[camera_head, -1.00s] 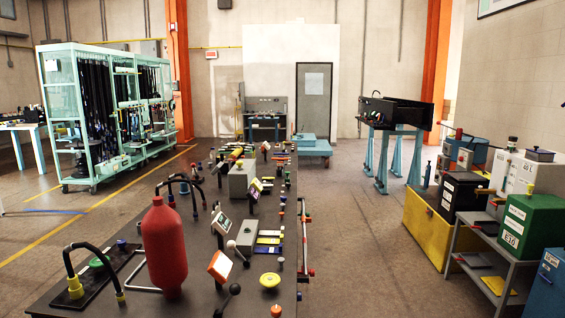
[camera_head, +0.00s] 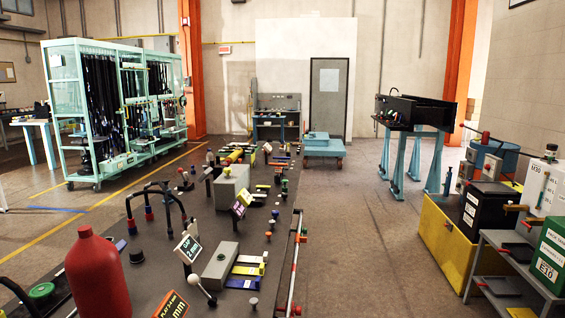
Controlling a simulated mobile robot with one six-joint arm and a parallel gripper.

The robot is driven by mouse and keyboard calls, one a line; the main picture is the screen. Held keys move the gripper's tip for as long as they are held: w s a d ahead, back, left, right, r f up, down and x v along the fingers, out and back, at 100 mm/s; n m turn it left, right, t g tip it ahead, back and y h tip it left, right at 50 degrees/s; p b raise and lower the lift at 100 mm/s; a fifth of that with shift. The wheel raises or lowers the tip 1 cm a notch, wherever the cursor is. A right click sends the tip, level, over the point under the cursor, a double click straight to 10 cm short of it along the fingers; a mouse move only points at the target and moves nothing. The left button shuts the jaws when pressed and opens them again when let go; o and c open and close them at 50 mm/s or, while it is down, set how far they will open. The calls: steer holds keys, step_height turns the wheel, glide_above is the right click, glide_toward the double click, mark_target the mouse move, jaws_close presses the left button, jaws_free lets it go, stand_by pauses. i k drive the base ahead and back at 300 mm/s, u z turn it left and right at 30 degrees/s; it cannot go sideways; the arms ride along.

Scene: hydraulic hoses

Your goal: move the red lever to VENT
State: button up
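I cannot pick out a lever that is clearly the red one, and no VENT marking is readable. A lever with a pale ball end (camera_head: 195,279) stands near the bench's front. A small dark red upright part (camera_head: 484,137) shows on the equipment at the right. My gripper is not in view.
A large red cylinder (camera_head: 97,275) stands at the bench's front left. Black hoses (camera_head: 155,193) arch up behind it. A yellow bin (camera_head: 447,240) and a grey shelf (camera_head: 505,280) with a green box stand at the right. The floor aisle (camera_head: 365,240) between them is clear.

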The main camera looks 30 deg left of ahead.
mark_target(180, 171)
steer(key=z, duration=0.05)
steer(key=i, duration=2.95)
steer(key=u, duration=3)
steer(key=i, duration=1)
steer(key=u, duration=0.25)
